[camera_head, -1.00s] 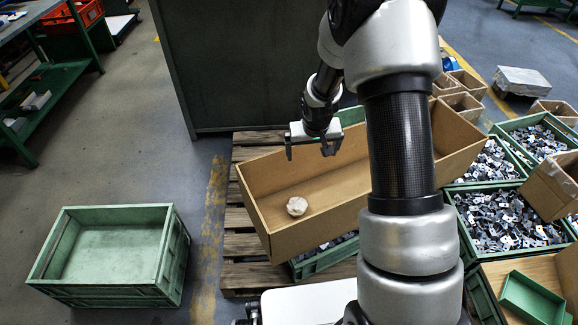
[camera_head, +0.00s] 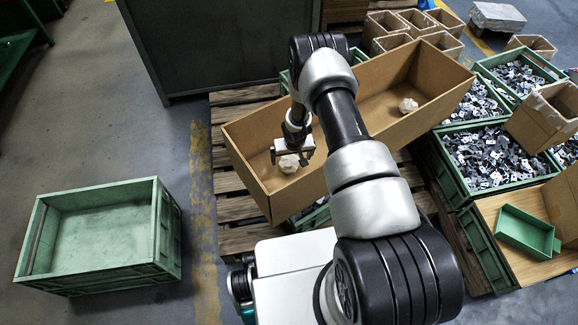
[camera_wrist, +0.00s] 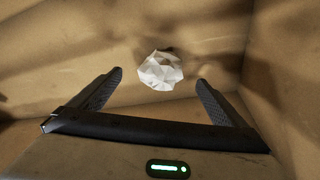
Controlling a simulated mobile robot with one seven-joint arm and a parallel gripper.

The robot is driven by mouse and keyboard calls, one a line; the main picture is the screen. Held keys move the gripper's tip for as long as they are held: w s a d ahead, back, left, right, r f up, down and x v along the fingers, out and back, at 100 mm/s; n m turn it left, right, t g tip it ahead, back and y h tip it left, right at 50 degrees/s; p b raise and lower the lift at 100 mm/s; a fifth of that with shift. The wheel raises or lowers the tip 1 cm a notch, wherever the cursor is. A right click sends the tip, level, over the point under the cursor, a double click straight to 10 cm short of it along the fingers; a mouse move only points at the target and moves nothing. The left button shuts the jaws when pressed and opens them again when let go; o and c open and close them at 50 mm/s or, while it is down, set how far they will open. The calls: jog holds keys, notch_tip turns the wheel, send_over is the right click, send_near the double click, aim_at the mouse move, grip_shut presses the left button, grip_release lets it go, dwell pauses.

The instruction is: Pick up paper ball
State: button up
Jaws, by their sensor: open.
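A crumpled white paper ball (camera_head: 289,164) lies in the left end of a long open cardboard box (camera_head: 335,124). My gripper (camera_head: 292,152) is inside that end of the box, just above and beside this ball in the head view. In the wrist view the paper ball (camera_wrist: 160,70) lies on the box floor, beyond the fingertips and between their lines. My gripper (camera_wrist: 158,80) is open with nothing between its fingers. A second paper ball (camera_head: 408,105) lies in the right end of the box, away from my gripper.
The box rests on a wooden pallet (camera_head: 235,177) and green crates. An empty green crate (camera_head: 100,232) stands on the floor at left. Crates of metal parts (camera_head: 492,146) and small cardboard boxes (camera_head: 392,22) stand at right and behind. Box walls surround my gripper closely.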

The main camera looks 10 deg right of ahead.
aim_at(289, 162)
jog(key=b+x, duration=0.1)
jog(key=x, duration=0.1)
jog(key=b+x, duration=0.1)
jog(key=x, duration=0.2)
jog(key=b+x, duration=0.1)
jog(key=x, duration=0.2)
jog(key=shift+w+a+r, duration=0.1)
jog(key=shift+w+a, duration=0.05)
jog(key=shift+w, duration=0.2)
jog(key=c, duration=1.1)
